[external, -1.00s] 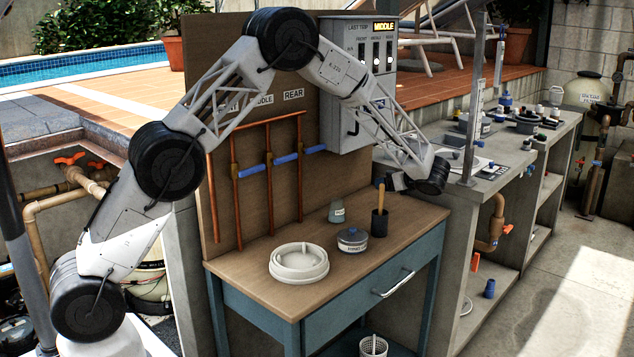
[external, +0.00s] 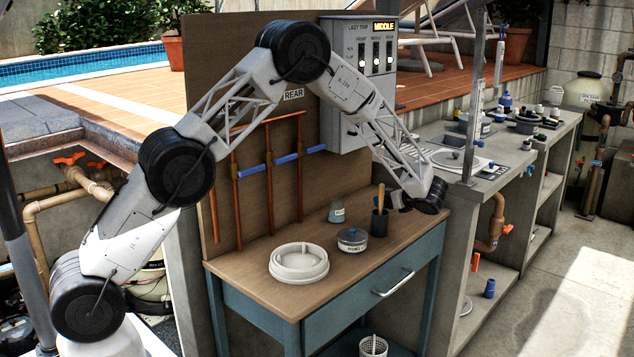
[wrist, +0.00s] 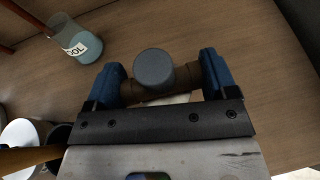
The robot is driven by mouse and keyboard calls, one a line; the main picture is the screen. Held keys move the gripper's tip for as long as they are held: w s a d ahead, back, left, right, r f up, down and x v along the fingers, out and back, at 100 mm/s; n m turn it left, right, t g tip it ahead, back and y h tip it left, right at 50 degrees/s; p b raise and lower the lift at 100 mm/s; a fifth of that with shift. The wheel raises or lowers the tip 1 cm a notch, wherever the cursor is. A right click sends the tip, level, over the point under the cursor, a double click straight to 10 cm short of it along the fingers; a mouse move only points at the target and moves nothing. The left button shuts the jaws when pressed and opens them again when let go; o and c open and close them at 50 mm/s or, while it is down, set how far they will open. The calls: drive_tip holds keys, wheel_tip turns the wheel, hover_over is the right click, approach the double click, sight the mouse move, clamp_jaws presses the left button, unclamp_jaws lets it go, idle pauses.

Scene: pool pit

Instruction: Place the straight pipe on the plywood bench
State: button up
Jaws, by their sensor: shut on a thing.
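The plywood bench (external: 345,277) has a brown wooden top over a blue-grey frame with a drawer; its top also fills the wrist view (wrist: 245,25). My gripper (external: 400,203) hangs low over the right end of the bench. In the wrist view my gripper (wrist: 160,72) has its blue fingers shut on a brown pipe piece (wrist: 188,76). The piece lies crosswise between the fingers, with a round grey cap facing the camera. I cannot tell whether it is the straight pipe, or whether it touches the bench top.
A dark cup (external: 380,225) with a wooden handle stands just left of my gripper. A labelled beaker (external: 337,212), a lidded grey pot (external: 352,240) and a white coiled ring (external: 299,265) stand further left. An upright board (external: 262,200) with copper pipes backs the bench.

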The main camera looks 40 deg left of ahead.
drive_tip(key=shift+f, duration=0.15)
drive_tip(key=shift+f, duration=1.8)
drive_tip(key=shift+f, duration=0.15)
drive_tip(key=o, duration=1)
drive_tip(key=shift+d+r, duration=0.2)
drive_tip(key=shift+r, duration=0.05)
drive_tip(key=v, duration=1.1)
drive_tip(key=shift+d+r, duration=0.15)
drive_tip(key=shift+d, duration=0.1)
